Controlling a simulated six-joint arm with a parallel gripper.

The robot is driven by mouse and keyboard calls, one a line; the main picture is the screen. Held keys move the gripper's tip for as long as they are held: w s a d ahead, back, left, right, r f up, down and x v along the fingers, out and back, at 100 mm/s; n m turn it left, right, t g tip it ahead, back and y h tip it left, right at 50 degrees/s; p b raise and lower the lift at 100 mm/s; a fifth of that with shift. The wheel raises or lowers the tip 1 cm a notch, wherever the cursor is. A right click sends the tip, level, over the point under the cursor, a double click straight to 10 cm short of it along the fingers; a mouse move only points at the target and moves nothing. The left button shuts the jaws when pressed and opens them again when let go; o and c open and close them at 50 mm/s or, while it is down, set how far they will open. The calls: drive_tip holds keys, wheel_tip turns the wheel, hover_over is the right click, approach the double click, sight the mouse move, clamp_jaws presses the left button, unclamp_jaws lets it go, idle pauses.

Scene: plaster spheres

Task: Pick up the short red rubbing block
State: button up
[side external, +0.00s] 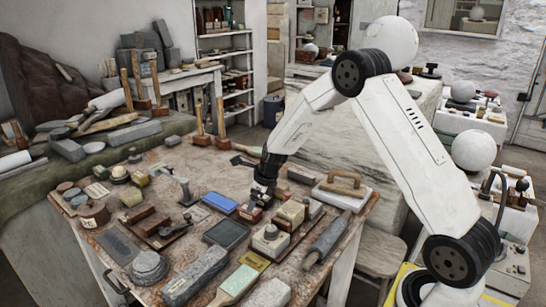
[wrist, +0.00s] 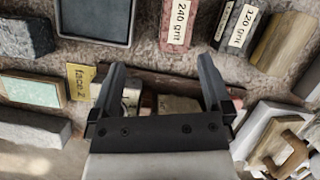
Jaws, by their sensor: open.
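A short red block with a white "240 grit" label (wrist: 174,24) lies at the top middle of the wrist view, beyond my fingertips. In the side external view a small dark red block with a pale label (side external: 250,213) shows just below my gripper (side external: 264,186). In the wrist view my gripper (wrist: 164,76) is open, with nothing held between its fingers. A long reddish-brown bar (wrist: 165,83) and the top of a beige block (wrist: 180,104) show between the fingers, partly hidden by the gripper body. How high the fingertips are above the table I cannot tell.
A dark block labelled "120 grit" (wrist: 236,32) lies right of the red block. A dark tray (wrist: 95,18) lies left of it. A wooden-handled float (wrist: 282,150) and a yellow "face 2" card (wrist: 80,82) flank my gripper. The table is crowded.

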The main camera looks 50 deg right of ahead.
sight(254, 211)
drive_tip(key=d+m, duration=0.1)
drive_tip(key=w+f+m, duration=0.1)
drive_tip(key=m, duration=0.1)
drive_tip(key=shift+w+d+f, duration=0.1)
drive_tip(key=shift+w+d, duration=0.1)
drive_tip(key=shift+d, duration=0.2)
drive_tip(key=shift+x, duration=1.3)
drive_tip(key=shift+x, duration=2.6)
drive_tip(key=shift+d, duration=0.1)
drive_tip(key=shift+w, duration=0.1)
clamp_jaws()
